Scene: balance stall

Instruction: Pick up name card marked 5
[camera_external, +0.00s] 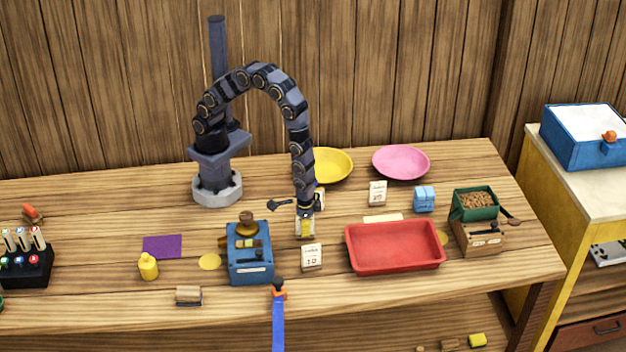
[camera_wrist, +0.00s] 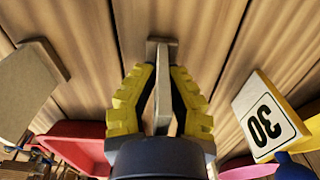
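My gripper (camera_external: 305,222) points down at the middle of the table, and its yellow fingers (camera_wrist: 161,70) show in the wrist view. A pale thin card (camera_wrist: 162,92) stands between the fingers, seen edge-on, so its number is hidden. The fingers are close on both sides of it; I cannot tell whether they touch it. In the outside view a white card (camera_external: 312,257) marked 10 stands in front of my gripper. Another white card (camera_external: 377,194) stands behind the red tray, its number too small to read.
A red tray (camera_external: 352,262) lies to the right and a blue box (camera_external: 250,273) to the left of my gripper. A yellow plate (camera_external: 333,162) and a pink plate (camera_external: 401,160) lie behind. The table left of the arm base is mostly clear.

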